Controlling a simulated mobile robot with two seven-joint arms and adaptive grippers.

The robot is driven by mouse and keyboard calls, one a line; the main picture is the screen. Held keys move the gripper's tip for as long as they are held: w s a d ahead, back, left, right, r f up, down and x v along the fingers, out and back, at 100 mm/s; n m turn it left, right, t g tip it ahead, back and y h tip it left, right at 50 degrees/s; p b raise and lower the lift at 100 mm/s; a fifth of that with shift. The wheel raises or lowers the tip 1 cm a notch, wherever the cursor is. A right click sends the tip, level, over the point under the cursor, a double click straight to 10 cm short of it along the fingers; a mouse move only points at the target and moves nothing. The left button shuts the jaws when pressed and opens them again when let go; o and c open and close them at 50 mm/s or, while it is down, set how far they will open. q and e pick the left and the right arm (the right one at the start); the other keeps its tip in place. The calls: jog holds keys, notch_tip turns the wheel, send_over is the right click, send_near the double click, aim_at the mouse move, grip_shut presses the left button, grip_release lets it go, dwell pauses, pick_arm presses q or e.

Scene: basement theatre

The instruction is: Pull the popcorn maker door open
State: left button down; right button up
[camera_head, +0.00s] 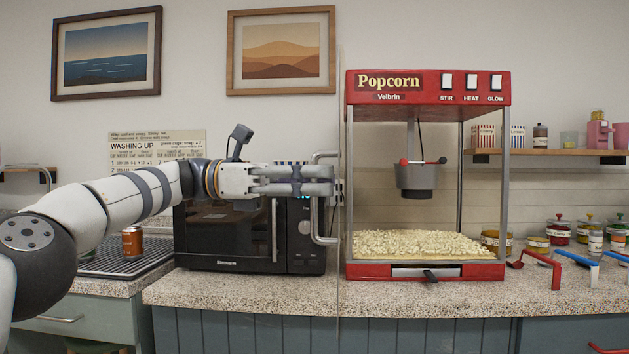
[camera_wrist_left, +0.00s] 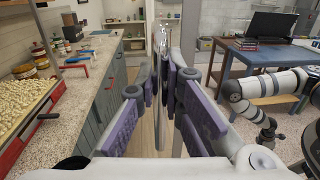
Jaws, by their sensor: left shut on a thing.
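The red popcorn maker (camera_head: 428,88) stands on the counter with popcorn inside. Its clear door (camera_head: 339,300) is swung out from the left side toward me and appears nearly edge-on in the head view. A grey bar handle (camera_head: 316,222) is on the door's outer, left-facing side. My left gripper (camera_head: 328,180) reaches across from the left and is shut on the handle. In the left wrist view, the left gripper's purple-padded fingers (camera_wrist_left: 165,88) are close together around the upright bar. My right gripper (camera_wrist_left: 268,133) is small and low at the right there; its jaws are unclear.
A black microwave (camera_head: 225,240) stands behind my left forearm. An orange can (camera_head: 132,240) stands on the drain rack at left. Jars (camera_head: 560,232) and coloured scoops (camera_head: 545,268) are right of the popcorn maker. A blue table (camera_wrist_left: 235,62) stands across the aisle.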

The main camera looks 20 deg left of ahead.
pick_arm(q)
jog(key=shift+a, duration=0.1)
dwell(0.3)
jog(key=c, duration=2)
grip_release()
jog(key=shift+o, duration=0.2)
